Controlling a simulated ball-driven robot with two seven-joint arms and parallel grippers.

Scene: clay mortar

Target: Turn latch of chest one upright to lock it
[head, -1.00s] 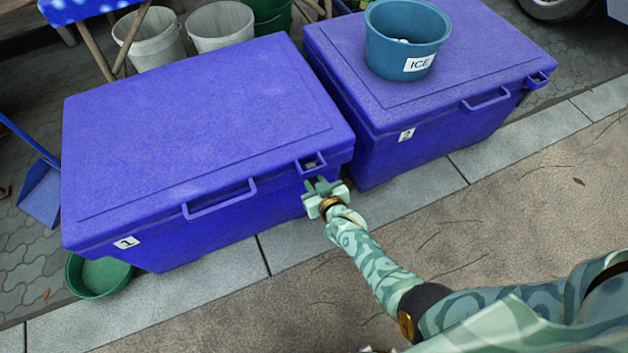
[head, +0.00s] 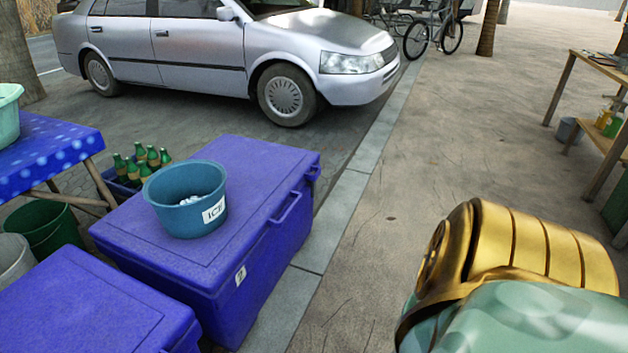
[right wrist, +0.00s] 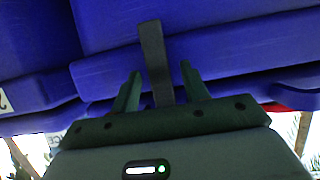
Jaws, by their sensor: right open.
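In the right wrist view my right gripper (right wrist: 161,68) is open close to a blue chest. A dark grey strip (right wrist: 152,50), which looks like the latch, stands between its two fingers. It runs up across the blue chest side (right wrist: 220,55). I cannot tell whether the fingers touch it. In the head view only a corner of chest one's lid (head: 75,310) shows at the lower left. Its latch and my right gripper are outside that view. My left gripper is in neither view.
Chest two (head: 250,270) stands beside chest one, with a blue ICE bucket (head: 185,220) on its lid. A bottle crate (head: 120,186), a spotted blue table (head: 50,150) and a silver car (head: 230,50) are behind.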

